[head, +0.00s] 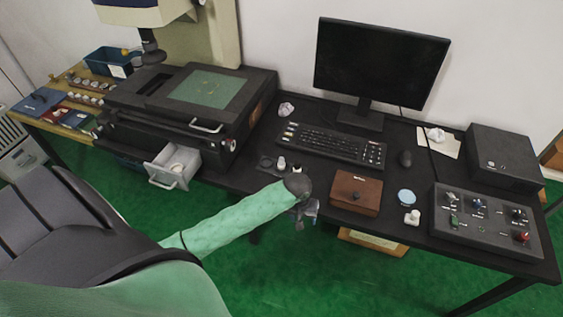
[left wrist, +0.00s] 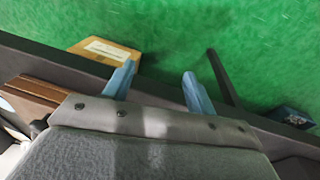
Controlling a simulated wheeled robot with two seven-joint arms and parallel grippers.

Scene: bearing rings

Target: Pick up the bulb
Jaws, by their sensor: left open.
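I cannot tell for sure which thing is the bulb. A small white object (head: 412,217) stands on the dark desk in front of a pale blue disc, and small whitish pieces (head: 281,162) sit left of the wooden box. My left gripper (head: 304,211) is at the desk's front edge, left of the wooden box. In the left wrist view its two blue fingers (left wrist: 158,75) are apart with nothing between them, over the desk edge and green floor. My right gripper is not in view.
A measuring machine (head: 190,105) with an open drawer (head: 172,168) stands left. A cardboard box (left wrist: 104,50) lies below the desk.

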